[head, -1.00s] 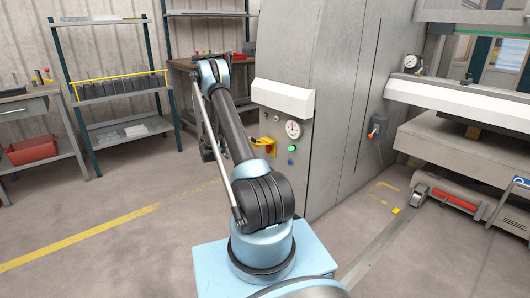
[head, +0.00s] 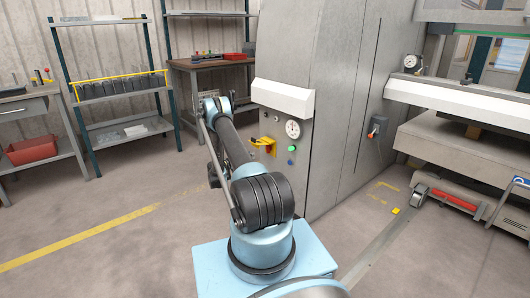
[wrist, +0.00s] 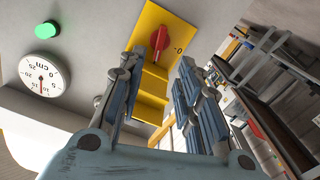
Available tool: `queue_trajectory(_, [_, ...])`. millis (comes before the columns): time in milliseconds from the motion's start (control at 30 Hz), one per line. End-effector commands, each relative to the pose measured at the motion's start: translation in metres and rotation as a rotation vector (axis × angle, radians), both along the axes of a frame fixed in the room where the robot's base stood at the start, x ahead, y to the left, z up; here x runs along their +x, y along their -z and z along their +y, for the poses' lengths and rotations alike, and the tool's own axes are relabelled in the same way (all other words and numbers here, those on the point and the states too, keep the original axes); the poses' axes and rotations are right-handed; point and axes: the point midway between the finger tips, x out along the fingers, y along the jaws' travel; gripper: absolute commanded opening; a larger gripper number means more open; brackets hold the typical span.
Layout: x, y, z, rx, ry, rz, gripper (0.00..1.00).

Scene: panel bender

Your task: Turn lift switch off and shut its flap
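The lift switch is a red knob (wrist: 161,38) on a yellow plate (wrist: 182,24), with a "0" mark to the right of the knob in the wrist view. I cannot tell from the knob whether it stands at off. A yellow flap (wrist: 153,84) appears open and sticks out from the plate, between my gripper's fingers in the picture. In the head view the yellow switch (head: 263,142) sits low on the grey cabinet. My gripper (wrist: 158,68) is open and empty, facing the switch. Contact with the flap cannot be made out. The head view does not show the fingers clearly.
A white dial gauge (head: 293,129) and a green button (head: 292,149) sit beside the switch on the cabinet (head: 335,90). A white ledge (head: 283,96) juts out above them. A workbench (head: 212,63) and shelves (head: 115,90) stand behind. The floor left of my base is clear.

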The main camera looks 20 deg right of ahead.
Motion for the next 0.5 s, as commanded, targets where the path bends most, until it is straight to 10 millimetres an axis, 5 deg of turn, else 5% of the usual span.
queue_trajectory(500, [0.031, 0.0, -0.087, 0.001, 0.001, 0.0, 0.32])
